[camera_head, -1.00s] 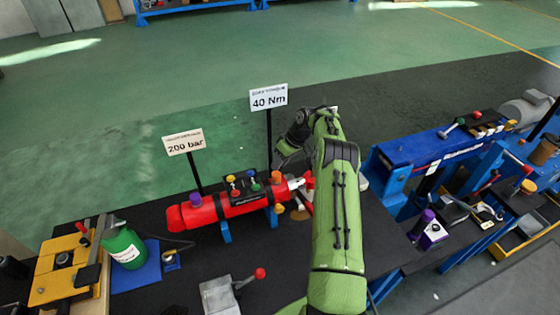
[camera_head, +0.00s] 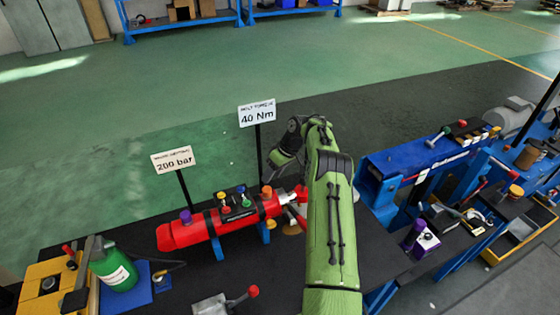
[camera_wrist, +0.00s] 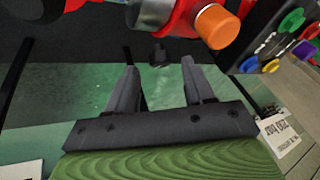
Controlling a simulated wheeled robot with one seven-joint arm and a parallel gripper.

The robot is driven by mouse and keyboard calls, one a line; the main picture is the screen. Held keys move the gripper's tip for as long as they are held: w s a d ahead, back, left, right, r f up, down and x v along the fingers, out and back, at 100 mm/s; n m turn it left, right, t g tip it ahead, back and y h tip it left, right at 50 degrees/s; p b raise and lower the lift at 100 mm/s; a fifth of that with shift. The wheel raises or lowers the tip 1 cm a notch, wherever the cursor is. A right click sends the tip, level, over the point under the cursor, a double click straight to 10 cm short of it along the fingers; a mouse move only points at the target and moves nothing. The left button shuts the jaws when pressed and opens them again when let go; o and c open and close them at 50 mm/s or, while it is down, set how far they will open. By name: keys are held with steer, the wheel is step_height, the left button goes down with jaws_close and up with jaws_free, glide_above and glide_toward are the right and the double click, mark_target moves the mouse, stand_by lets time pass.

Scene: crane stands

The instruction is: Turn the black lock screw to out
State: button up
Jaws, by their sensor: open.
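A small black screw-like knob (camera_wrist: 158,56) shows in the wrist view below the silver end fitting of the red cylinder; I take it for the black lock screw. My gripper (camera_wrist: 158,68) is open and empty, its two grey fingers apart. In the picture the knob lies between and just beyond the fingertips; I cannot tell the exact distance. The red cylinder (camera_head: 190,232) lies on blue supports in the head view. My green arm reaches past its right end, and the lock screw cannot be made out there.
An orange knob (camera_wrist: 216,27) sits close to the right finger in the wrist view. Several coloured knobs top the cylinder. Signs reading 200 bar (camera_head: 173,160) and 40 Nm (camera_head: 257,113) stand behind it. A green bottle (camera_head: 113,268) is at left, a blue stand (camera_head: 400,165) at right.

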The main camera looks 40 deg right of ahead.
steer(key=p+v, duration=0.2)
steer(key=v, duration=1.1)
steer(key=shift+s+d+r, duration=0.15)
steer(key=shift+r, duration=0.1)
